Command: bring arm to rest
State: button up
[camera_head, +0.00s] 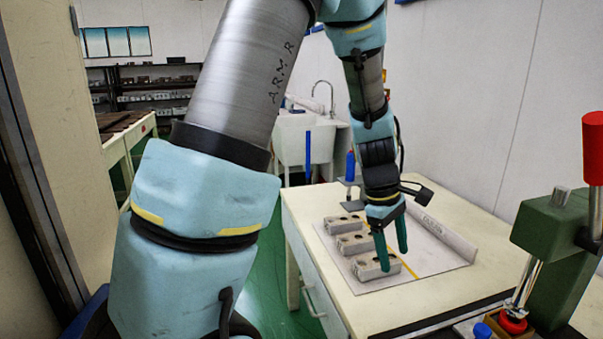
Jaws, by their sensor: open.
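My gripper (391,246) has green fingers that are spread apart and point down. It hangs over the white work table (431,302), above a sheet with several grey metal moulds. The nearest mould (374,267) lies just below and left of the fingers. The middle mould (354,243) and the far mould (343,223) lie in a row behind it. Nothing shows between the fingers. I cannot tell the exact height of the fingertips above the table. My arm fills the left and upper middle of the view.
A green press-like device (550,245) with a red-topped lever (593,150) stands at the right front. A rolled sheet (443,235) lies on the table's right side. A sink (305,140) stands behind. Green floor (268,285) shows left of the table, and a white wall rises at right.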

jog(key=a+r+m+t+y, duration=0.1)
jog(key=a+m, duration=0.3)
jog(key=a, duration=0.9)
jog(key=s+a+r+m+t+y, duration=0.1)
jog(key=a+m, duration=0.4)
jog(key=a, duration=0.9)
jog(key=shift+s+r+y, duration=0.25)
jog(key=shift+r+y, duration=0.15)
